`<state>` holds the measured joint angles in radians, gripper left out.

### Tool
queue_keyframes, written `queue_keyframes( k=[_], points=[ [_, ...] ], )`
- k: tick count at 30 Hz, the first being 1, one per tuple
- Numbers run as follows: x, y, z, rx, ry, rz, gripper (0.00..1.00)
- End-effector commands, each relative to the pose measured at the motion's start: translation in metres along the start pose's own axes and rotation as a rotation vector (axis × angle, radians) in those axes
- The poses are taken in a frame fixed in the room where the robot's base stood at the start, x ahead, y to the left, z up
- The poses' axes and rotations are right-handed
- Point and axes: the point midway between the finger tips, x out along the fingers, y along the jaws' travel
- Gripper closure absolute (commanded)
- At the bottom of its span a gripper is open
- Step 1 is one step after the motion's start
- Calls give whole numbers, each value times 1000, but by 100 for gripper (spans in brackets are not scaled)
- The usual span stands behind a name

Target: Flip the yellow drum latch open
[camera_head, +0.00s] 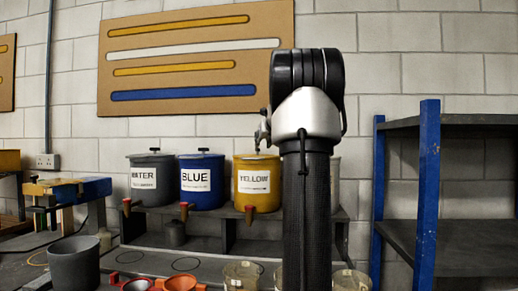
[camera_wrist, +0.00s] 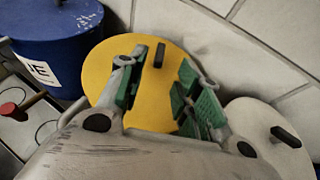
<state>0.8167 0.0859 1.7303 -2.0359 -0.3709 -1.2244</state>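The yellow drum (camera_head: 257,187) stands on a raised grey shelf, with a "YELLOW" label on its front. In the wrist view its round yellow lid (camera_wrist: 110,65) fills the middle. A dark upright latch or handle (camera_wrist: 159,55) sits on the lid, toward the wall side. My gripper (camera_wrist: 158,92) is open above the lid, its green-padded fingers spread to either side with nothing between them. The latch shows just beyond the gap between the fingertips. In the head view my gripper (camera_head: 262,137) is at the drum's top, partly hidden by my arm.
A blue drum (camera_head: 202,182) and a grey "WATER" drum (camera_head: 152,180) stand to the left, each with a dark lid handle. A white drum (camera_wrist: 262,135) stands close on the right. A brick wall is behind. A blue-posted shelf rack (camera_head: 428,190) stands at right.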

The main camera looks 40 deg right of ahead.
Motion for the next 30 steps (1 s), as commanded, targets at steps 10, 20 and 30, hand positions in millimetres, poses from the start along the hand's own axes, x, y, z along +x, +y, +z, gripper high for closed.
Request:
queue_keyframes(
  k=[10,20,30],
  points=[
    [56,0,0,3,1,0,66],
    [73,0,0,5,-1,-2,66],
    [73,0,0,5,-1,-2,100]
  ],
)
